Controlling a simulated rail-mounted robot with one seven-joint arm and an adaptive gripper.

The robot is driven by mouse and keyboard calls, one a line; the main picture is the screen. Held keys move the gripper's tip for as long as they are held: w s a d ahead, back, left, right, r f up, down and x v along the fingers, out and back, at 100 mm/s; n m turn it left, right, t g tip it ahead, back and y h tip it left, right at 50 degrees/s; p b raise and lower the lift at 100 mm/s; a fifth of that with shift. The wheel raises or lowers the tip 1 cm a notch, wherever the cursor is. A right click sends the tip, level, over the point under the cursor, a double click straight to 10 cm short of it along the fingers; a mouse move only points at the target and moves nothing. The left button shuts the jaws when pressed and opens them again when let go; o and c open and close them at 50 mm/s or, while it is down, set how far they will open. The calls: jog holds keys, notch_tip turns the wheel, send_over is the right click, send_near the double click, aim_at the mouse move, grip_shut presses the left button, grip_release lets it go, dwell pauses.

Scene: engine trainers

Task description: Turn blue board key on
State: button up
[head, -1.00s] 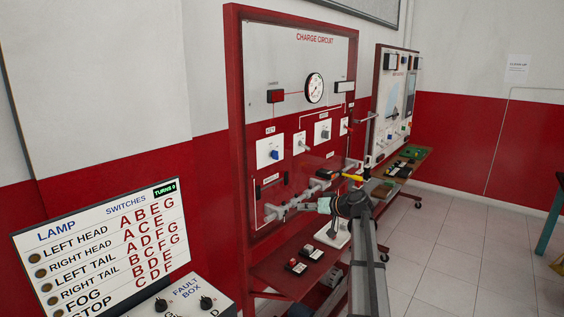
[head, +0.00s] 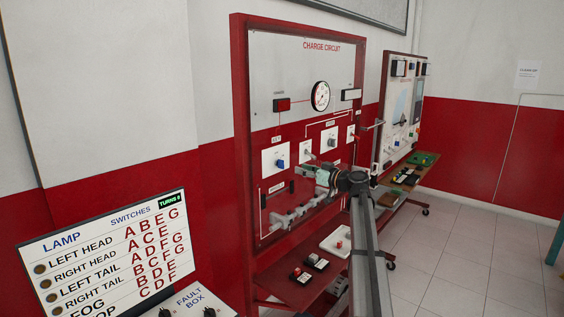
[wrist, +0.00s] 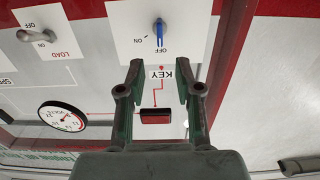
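The blue key (head: 280,163) sits on a white plate (head: 269,158) at the left of the CHARGE CIRCUIT board (head: 290,80). In the wrist view the picture is upside down, and the blue key (wrist: 159,35) lines up with the OFF mark; the ON mark is to its side. My gripper (head: 313,172) is in front of the board, right of and slightly below the key in the head view. In the wrist view my gripper (wrist: 160,76) is open and empty, its fingers around the KEY label in the picture, with the key beyond the tips.
The LOAD switch (wrist: 38,36) is beside the key plate. Metal rods (head: 290,218) stick out of the board's lower part. A red shelf (head: 285,278) with small switch boxes (head: 302,276) lies below. The LAMP board (head: 100,260) stands at the lower left.

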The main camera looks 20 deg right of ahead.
aim_at(282, 163)
jog(key=p+x, duration=0.3)
jog(key=x, duration=0.8)
jog(key=shift+s, duration=0.1)
grip_shut()
